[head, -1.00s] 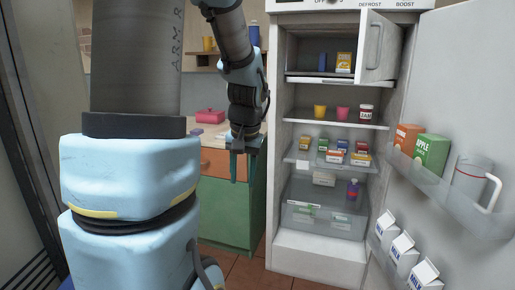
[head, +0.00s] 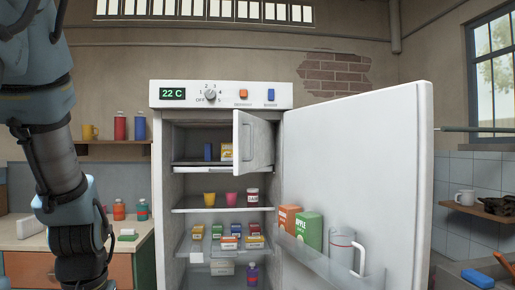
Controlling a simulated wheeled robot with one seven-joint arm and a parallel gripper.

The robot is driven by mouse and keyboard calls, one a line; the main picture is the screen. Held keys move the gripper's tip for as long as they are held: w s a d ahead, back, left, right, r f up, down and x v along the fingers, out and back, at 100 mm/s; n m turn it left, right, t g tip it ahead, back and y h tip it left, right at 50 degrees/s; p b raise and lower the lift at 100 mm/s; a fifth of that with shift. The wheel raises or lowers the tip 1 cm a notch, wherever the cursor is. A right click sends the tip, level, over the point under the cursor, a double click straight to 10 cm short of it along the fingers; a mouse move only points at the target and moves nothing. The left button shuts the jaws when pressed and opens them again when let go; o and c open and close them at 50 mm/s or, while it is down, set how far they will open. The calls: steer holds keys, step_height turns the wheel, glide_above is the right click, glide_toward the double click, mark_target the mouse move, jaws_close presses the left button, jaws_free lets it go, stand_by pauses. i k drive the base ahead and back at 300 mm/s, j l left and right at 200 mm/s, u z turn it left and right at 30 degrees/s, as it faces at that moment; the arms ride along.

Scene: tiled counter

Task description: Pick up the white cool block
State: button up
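A plain white block (head: 31,227) lies on the counter at the left, partly hidden behind my arm. A smaller white thing with a green top (head: 127,235) lies on the same counter, right of my arm. Pale white boxes (head: 222,268) also show low in the open fridge. I cannot tell for sure which of these is the white cool block. My arm hangs down at the left over the counter front; my gripper is below the picture edge and hidden.
The fridge (head: 161,200) stands open, its door (head: 365,170) swung right with cartons and a jug in its rack. The small freezer door (head: 253,145) is open; a blue block (head: 208,151) and a yellow box are inside. Bottles stand on the counter and wall shelf (head: 100,141).

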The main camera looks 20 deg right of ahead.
mark_target(29, 226)
steer(key=i+u, duration=0.1)
steer(key=u, duration=0.35)
steer(key=i+u, duration=0.1)
steer(key=u, duration=0.35)
steer(key=l+u, duration=0.1)
steer(key=u, duration=0.35)
steer(key=i+l+u, duration=0.45)
steer(key=l, duration=0.25)
steer(key=i+l+u, duration=0.2)
steer(key=l, duration=0.25)
steer(key=i+l, duration=0.3)
steer(key=l, duration=0.2)
